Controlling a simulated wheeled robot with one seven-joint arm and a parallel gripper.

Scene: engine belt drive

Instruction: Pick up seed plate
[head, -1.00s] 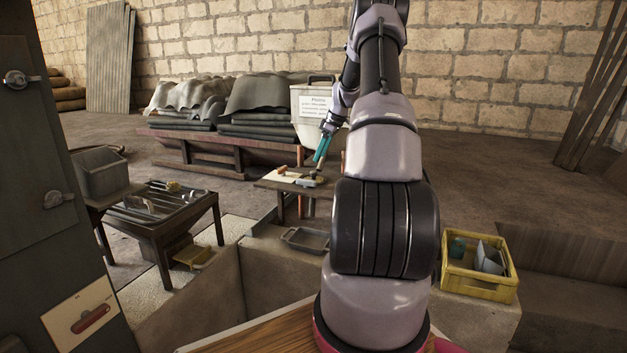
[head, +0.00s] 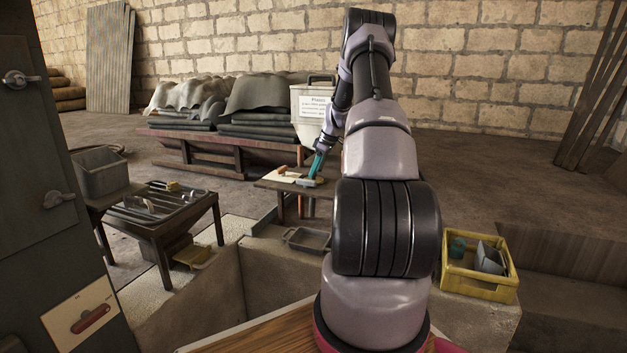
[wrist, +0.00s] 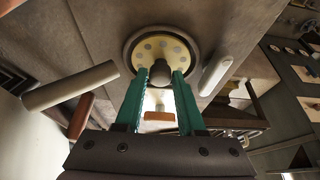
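The seed plate (wrist: 152,45) appears in the wrist view as a cream disc with a ring of grey spots, sitting in a dark round rim. A dark knob (wrist: 161,73) stands at its middle. My gripper (wrist: 160,73) has its two teal fingers apart, one on each side of the knob, with what look like narrow gaps. In the head view my gripper (head: 318,166) is low over the small wooden table (head: 265,184); the plate cannot be made out there.
A grey cylinder (wrist: 70,86) and a pale oblong piece (wrist: 215,73) lie either side of the plate. A white bin with a label (head: 313,105) stands behind the table. A tool table (head: 160,215) is at left, a yellow crate (head: 480,290) at right.

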